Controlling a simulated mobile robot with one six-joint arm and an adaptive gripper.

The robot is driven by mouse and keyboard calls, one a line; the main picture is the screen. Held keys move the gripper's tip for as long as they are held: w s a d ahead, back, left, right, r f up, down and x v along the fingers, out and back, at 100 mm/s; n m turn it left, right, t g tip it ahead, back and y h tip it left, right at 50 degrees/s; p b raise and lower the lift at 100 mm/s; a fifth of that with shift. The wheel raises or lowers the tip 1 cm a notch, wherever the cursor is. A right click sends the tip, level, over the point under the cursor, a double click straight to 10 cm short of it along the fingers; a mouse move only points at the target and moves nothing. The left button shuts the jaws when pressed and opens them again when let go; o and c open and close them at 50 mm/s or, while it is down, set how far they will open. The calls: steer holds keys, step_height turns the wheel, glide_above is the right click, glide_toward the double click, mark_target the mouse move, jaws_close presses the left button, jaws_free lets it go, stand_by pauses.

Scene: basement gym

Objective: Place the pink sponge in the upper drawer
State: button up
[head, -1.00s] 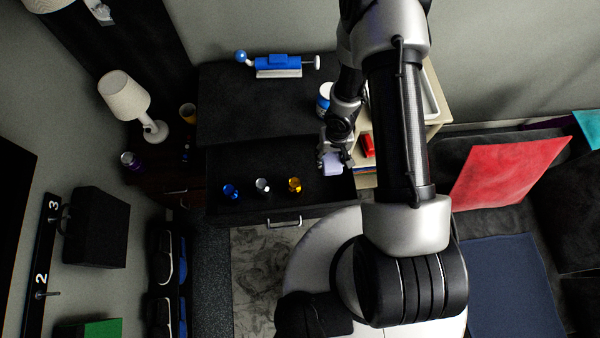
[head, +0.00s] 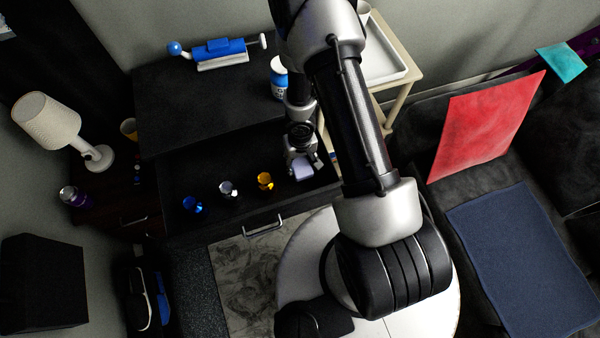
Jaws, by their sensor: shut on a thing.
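The upper drawer (head: 215,222) of the dark cabinet (head: 200,100) is pulled open in the head view. A pale lilac-pink block, apparently the pink sponge (head: 304,171), is held in my gripper (head: 303,163). The gripper is shut on it, over the right end of the open drawer. I cannot tell whether the sponge touches the drawer floor. My wrist and fingers hide part of the sponge and the drawer's back right corner.
Blue (head: 193,205), silver (head: 228,189) and gold (head: 265,181) small items stand in the drawer, left of the sponge. A blue-and-white bottle (head: 279,80) stands on the cabinet top behind my wrist. A cream side table (head: 405,75) is to the right.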

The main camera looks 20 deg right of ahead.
steer(key=shift+f+b, duration=2.35)
steer(key=shift+f, duration=0.2)
steer(key=shift+c, duration=0.3)
steer(key=o, duration=1)
steer(key=shift+r, duration=0.1)
step_height(320, 180, up, 12)
steer(key=p, duration=1.2)
steer(key=w+d+r+t+h, duration=0.1)
steer(key=w+d+r, duration=0.15)
steer(key=r, duration=0.35)
steer(key=w+d+r+t, duration=0.1)
steer(key=w+r, duration=0.2)
steer(key=r, duration=0.3)
step_height(320, 180, up, 26)
steer(key=f+m+t+h, duration=0.1)
steer(key=t+h, duration=0.1)
glide_above(300, 168)
steer(key=d, duration=0.6)
steer(key=s+a+r+y, duration=0.1)
steer(key=s+a+r, duration=0.2)
steer(key=s, duration=0.3)
steer(key=s+a+r+n+y, duration=0.1)
steer(key=s+a+r+y, duration=0.1)
steer(key=s, duration=0.5)
step_height(300, 168, up, 2)
steer(key=shift+s+a+r+t, duration=0.2)
steer(key=shift+a+r+t, duration=0.1)
steer(key=shift+a, duration=0.15)
